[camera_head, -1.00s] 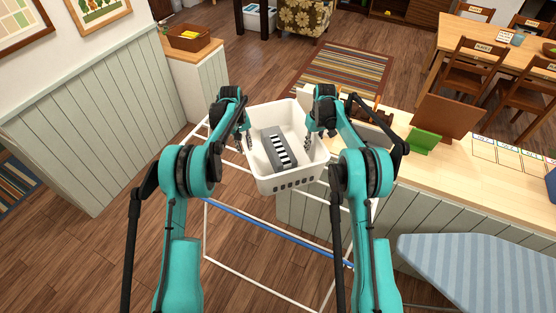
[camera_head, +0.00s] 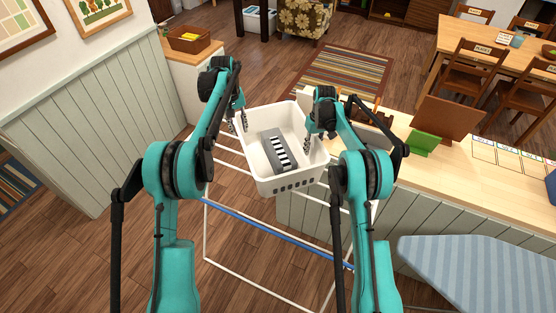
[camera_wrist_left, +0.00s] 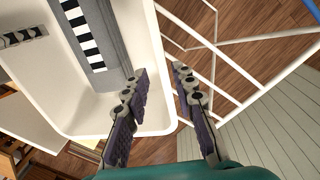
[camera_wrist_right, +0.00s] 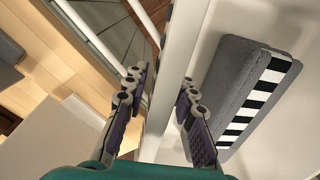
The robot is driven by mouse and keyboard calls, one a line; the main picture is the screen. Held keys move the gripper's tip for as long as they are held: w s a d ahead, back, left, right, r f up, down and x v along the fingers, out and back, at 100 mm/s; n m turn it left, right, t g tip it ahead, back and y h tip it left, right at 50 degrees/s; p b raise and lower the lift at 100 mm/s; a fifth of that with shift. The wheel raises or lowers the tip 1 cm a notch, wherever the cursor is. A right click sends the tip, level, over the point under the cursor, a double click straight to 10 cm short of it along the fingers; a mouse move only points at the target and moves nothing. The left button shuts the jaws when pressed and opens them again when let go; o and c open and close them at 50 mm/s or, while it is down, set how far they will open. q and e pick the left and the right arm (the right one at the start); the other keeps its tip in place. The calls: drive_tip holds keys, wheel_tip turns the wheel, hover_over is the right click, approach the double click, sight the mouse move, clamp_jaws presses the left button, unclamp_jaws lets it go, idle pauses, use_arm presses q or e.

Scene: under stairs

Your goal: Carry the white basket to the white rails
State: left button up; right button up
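The white basket (camera_head: 310,172) appears to sit on white rails (camera_head: 228,160) of a rack. A grey block with black and white stripes (camera_head: 276,150) lies in it. My left gripper (camera_head: 239,122) is at the basket's left rim. In the left wrist view its fingers (camera_wrist_left: 160,72) are spread, with the basket wall (camera_wrist_left: 156,100) between or just below them; contact is unclear. My right gripper (camera_head: 313,140) is at the right rim. In the right wrist view its fingers (camera_wrist_right: 160,84) are apart, one on each side of the basket wall (camera_wrist_right: 172,75).
A wooden counter (camera_head: 450,170) with a green item (camera_head: 423,140) lies to the right. A striped ironing board (camera_head: 480,270) is at the lower right. A panelled half wall (camera_head: 100,120) stands at the left. Floor shows between them, beneath the rack.

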use_arm(q)
drive_tip(key=shift+r, duration=0.3)
use_arm(e)
drive_tip(key=shift+r, duration=0.55)
wheel_tip(320, 180, up, 11)
drive_tip(key=shift+w+d, duration=0.15)
drive_tip(key=shift+d, duration=0.3)
drive_tip(key=shift+f, duration=0.1)
use_arm(q)
drive_tip(key=shift+s, duration=0.1)
